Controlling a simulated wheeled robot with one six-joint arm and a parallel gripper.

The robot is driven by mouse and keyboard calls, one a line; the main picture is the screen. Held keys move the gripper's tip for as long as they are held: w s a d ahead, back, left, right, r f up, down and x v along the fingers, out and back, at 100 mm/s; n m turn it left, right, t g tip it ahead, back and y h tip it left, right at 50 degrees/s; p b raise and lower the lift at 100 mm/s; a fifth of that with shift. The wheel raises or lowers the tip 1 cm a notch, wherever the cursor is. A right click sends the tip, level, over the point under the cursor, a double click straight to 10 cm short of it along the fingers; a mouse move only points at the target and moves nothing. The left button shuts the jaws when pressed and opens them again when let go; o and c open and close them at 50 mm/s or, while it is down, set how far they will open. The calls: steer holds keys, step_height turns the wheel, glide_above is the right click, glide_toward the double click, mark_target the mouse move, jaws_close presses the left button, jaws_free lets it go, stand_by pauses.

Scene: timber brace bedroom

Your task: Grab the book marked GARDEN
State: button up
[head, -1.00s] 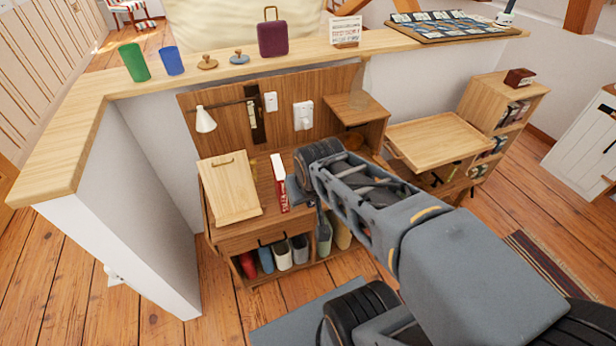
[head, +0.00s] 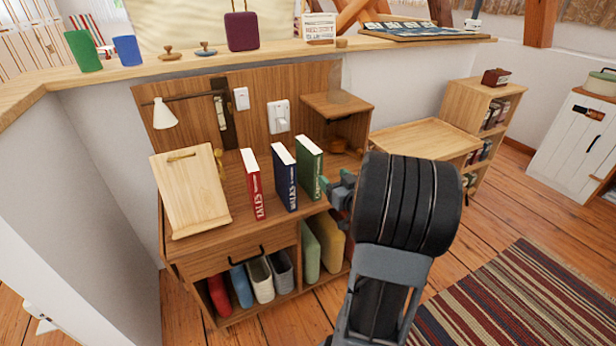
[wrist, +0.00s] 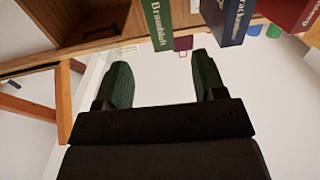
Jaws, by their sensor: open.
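Three books stand upright on the wooden desk (head: 232,208): a red one marked TALES (head: 252,184), a blue one that seems to read WALKS (head: 284,178), and a green one (head: 309,168) at the right. I cannot read GARDEN on the green spine. In the wrist view the green book (wrist: 160,22) shows "Brambluft" or similar, with the blue book (wrist: 228,20) and red book (wrist: 288,12) to its right. My gripper (head: 337,190) is open and empty, just right of the green book and apart from it. In the wrist view its fingers (wrist: 163,80) point towards that book.
A tilted wooden stand (head: 190,195) is left of the books. A small raised shelf (head: 338,104) stands behind the green book. A wall lamp (head: 164,114) hangs at the back left. Several bins and books fill the space under the desk. A wooden tray table (head: 425,140) is at the right.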

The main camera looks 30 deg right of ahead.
mark_target(312, 157)
steer(key=w, duration=0.4)
steer(key=w+b, duration=0.1)
steer(key=w, duration=0.3)
steer(key=w+d+b, duration=0.1)
steer(key=w, duration=0.3)
steer(key=shift+w+d+r, duration=0.1)
steer(key=shift+w+r, duration=0.05)
steer(key=shift+w, duration=0.2)
jaws_close()
steer(key=shift+r, duration=0.1)
